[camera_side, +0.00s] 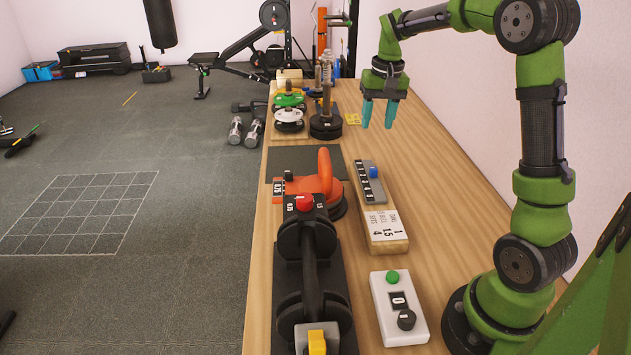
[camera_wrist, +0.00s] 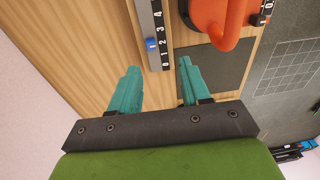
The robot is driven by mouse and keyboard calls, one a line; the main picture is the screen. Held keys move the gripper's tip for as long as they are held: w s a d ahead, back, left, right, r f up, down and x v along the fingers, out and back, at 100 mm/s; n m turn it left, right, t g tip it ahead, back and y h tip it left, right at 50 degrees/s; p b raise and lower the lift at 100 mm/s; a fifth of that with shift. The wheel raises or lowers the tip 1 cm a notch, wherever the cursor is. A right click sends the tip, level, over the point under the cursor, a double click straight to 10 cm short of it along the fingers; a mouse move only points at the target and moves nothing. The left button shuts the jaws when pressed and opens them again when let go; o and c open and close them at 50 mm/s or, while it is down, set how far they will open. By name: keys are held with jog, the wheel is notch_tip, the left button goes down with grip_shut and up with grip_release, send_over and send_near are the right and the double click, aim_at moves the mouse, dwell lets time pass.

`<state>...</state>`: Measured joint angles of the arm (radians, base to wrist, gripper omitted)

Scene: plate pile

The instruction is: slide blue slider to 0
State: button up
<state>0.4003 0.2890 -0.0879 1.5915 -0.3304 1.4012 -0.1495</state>
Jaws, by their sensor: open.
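The blue slider (camera_side: 373,171) sits on a grey panel (camera_side: 378,195) with a black numbered strip (camera_side: 363,182), on the wooden table. In the wrist view the blue slider (camera_wrist: 151,44) is beside the low marks of the scale, around 1 or 2; I cannot tell exactly. The 0 is the end of the scale nearest my fingers in that view, and 4 is farther up. My gripper (camera_side: 377,118) is above the table, beyond the panel in the side view. Its teal fingers (camera_wrist: 159,68) are open and empty, apart from the slider.
A labelled wooden block (camera_side: 386,231) and a white button box (camera_side: 398,308) are nearer the camera. Weight plates (camera_side: 289,116) stand behind. Table right of the panel is clear.

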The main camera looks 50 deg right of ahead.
aim_at(374, 168)
jog(key=shift+g, duration=0.5)
jog(key=d+f, duration=0.1)
jog(key=f, duration=0.4)
jog(key=w+d+f, duration=0.1)
jog(key=f, duration=0.4)
jog(key=d+f, duration=0.1)
jog(key=f, duration=0.4)
jog(key=shift+w+d+f, duration=0.15)
jog(key=shift+w+f, duration=0.05)
jog(key=shift+c, duration=0.2)
grip_shut()
